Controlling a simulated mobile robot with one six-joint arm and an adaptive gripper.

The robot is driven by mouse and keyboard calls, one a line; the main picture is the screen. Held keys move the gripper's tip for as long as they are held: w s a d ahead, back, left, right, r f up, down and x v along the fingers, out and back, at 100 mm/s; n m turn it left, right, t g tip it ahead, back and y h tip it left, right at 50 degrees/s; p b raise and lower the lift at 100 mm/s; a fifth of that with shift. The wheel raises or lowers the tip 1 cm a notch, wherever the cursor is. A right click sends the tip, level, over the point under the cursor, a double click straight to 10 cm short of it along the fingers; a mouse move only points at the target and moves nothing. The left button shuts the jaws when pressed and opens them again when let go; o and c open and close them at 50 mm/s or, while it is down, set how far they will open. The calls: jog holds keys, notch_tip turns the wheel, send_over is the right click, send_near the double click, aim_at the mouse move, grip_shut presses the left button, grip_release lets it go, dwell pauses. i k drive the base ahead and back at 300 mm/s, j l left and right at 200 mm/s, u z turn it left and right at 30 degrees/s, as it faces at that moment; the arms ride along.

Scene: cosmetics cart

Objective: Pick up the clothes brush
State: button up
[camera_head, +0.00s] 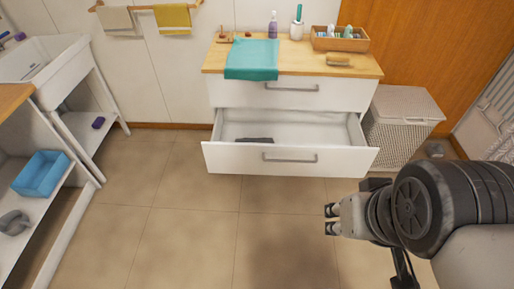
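A tan, wooden-looking brush (340,60) lies on the right front of the cabinet's wooden top (300,66); it may be the clothes brush, but it is too small to be sure. A dark, flat object (254,140) lies in the open drawer (325,133), and I cannot tell what it is. My gripper (329,220) is at the lower right, in front of the cabinet and apart from both. Its two dark fingertips are spaced apart with nothing visible between them.
A teal cloth (252,61) hangs over the cabinet's front edge. A purple bottle (273,25), a white cup (297,30) and a filled wooden tray (341,39) stand behind. A hamper (401,120) is at right, shelves with a blue bin (41,174) at left. Middle floor is clear.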

aim_at(332, 59)
jog(key=i+l, duration=0.25)
jog(key=i, duration=0.25)
jog(key=i+l, duration=0.25)
jog(key=i, duration=0.3)
jog(key=i+l, duration=0.3)
jog(key=i, duration=0.2)
jog(key=i+l, duration=0.25)
jog(key=i, duration=0.3)
